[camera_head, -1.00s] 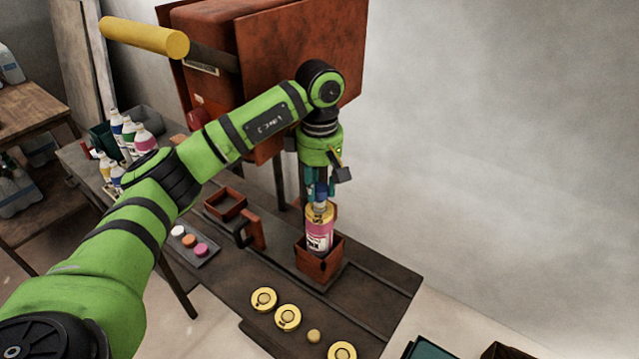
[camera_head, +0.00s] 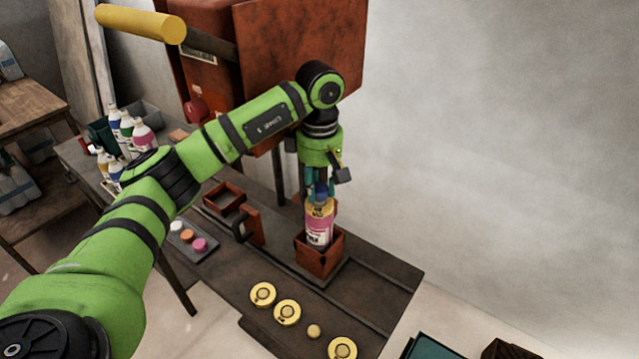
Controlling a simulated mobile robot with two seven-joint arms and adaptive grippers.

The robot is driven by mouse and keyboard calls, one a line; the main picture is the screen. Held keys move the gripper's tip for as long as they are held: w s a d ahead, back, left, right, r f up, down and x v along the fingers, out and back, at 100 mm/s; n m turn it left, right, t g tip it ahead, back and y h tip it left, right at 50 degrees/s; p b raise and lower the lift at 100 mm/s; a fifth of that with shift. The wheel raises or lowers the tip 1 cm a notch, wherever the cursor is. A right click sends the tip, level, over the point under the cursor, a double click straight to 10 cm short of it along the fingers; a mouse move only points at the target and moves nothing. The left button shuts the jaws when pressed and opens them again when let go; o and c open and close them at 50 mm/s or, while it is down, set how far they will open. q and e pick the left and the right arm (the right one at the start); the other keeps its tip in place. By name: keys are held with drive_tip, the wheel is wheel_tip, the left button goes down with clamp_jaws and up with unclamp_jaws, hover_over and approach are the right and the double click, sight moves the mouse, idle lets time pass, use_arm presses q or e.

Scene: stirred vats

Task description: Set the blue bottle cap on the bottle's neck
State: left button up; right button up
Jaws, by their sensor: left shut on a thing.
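The bottle (camera_head: 319,232), pink and white with a yellow shoulder, stands upright in a small rust-red box (camera_head: 320,262) on the bench. My left gripper (camera_head: 319,192) points straight down over the bottle and is shut on the blue cap (camera_head: 320,196). Only a little blue shows between its fingers. The cap is in line with the bottle's neck, right at its top. The fingers hide the neck, so I cannot tell how far the cap sits on it. My right gripper is not in view.
A small tray (camera_head: 207,252) with white, orange and pink caps lies left of the box. Several yellow discs (camera_head: 287,312) lie in front. An empty rust-red frame (camera_head: 223,197) and several bottles (camera_head: 142,136) are farther left. A large rust-red machine (camera_head: 290,60) stands behind.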

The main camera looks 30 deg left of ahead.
use_arm(q)
drive_tip(key=o, duration=0.8)
wheel_tip(320, 180, up, 8)
drive_tip(key=shift+f, duration=0.2)
idle(0.6)
